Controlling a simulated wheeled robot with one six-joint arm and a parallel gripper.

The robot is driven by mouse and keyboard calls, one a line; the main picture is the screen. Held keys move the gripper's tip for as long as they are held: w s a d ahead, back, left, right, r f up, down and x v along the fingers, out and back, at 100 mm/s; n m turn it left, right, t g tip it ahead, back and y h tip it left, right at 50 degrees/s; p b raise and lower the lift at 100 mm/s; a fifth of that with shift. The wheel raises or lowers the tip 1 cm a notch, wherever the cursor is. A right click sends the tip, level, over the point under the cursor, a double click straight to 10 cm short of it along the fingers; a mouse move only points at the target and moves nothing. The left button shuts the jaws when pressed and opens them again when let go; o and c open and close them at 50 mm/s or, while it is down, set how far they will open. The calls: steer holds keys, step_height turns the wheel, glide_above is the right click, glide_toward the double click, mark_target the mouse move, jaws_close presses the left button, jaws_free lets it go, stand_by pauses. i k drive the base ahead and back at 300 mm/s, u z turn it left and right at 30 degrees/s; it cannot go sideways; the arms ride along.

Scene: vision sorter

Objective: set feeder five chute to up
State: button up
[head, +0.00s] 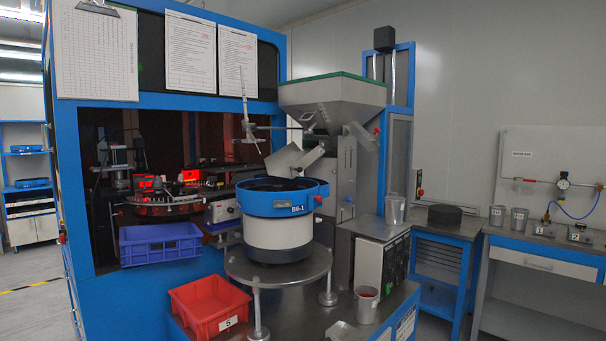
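A steel hopper (333,92) stands behind a blue and white bowl feeder (278,235) marked B6-1. A tilted metal chute piece (308,160) sits between the hopper and the bowl. Another slanted metal piece (362,136) is on the hopper's right side. I cannot tell which of these is the feeder five chute, or its setting. A red bin (195,327) with a label that looks like 5 is at the front left of the bowl. A metal piece (343,331) is cut off at the bottom edge. My gripper is not in view.
A blue bin (160,245) hangs on the blue-framed machine at left. A metal cup (366,303) stands at the front right of the round feeder table (245,272). A bench (548,258) with cups and small devices is at right. Floor shows at far left.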

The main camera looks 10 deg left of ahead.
mark_target(287, 162)
steer(key=u, duration=0.15)
steer(key=i, duration=0.85)
steer(key=u, duration=0.35)
